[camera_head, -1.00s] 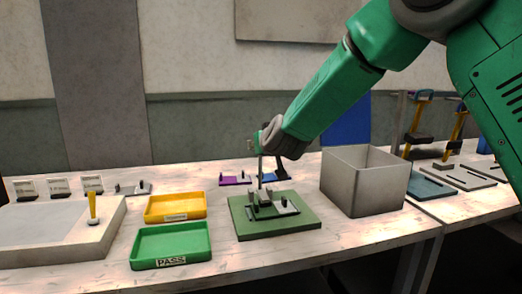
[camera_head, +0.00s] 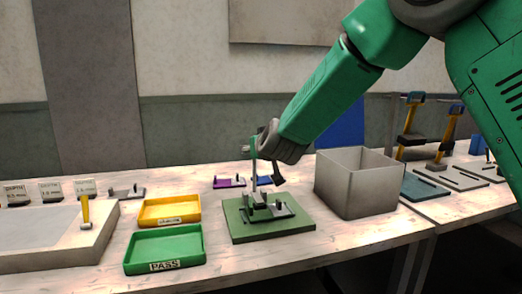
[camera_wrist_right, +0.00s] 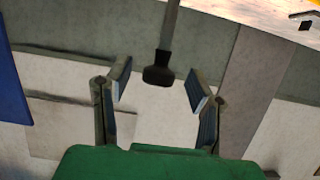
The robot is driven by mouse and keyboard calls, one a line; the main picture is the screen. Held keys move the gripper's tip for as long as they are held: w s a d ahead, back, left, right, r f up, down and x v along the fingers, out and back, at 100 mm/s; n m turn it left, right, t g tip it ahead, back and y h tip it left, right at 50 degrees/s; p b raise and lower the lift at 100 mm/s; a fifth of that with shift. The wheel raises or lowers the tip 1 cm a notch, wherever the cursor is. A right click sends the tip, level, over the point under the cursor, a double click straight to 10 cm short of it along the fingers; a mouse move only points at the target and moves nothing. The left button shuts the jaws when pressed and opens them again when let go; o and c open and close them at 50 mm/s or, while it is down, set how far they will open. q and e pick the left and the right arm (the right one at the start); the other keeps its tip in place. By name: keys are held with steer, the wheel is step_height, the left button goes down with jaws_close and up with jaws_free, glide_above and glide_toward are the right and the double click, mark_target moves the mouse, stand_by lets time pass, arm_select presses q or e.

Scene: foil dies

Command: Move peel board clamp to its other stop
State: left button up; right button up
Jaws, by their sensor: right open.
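The peel board appears in the head view as a green plate (camera_head: 292,226) on the table. A grey metal clamp (camera_head: 262,210) sits on it. My right gripper (camera_head: 264,160) is just above the clamp, its arm coming in from the upper right. In the right wrist view my right gripper (camera_wrist_right: 158,88) is open, with its two fingers apart. A grey rod with a black knob (camera_wrist_right: 158,72) shows between the fingers; I cannot tell whether it touches either one. The gripper partly hides the top of the clamp in the head view. My left gripper is not in view.
A grey open box (camera_head: 352,195) stands right of the plate. A green PASS tray (camera_head: 165,267) and a yellow tray (camera_head: 170,222) lie to its left. A purple part (camera_head: 229,183) is behind.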

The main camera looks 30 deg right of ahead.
steer(key=v, duration=1.1)
steer(key=shift+f, duration=0.1)
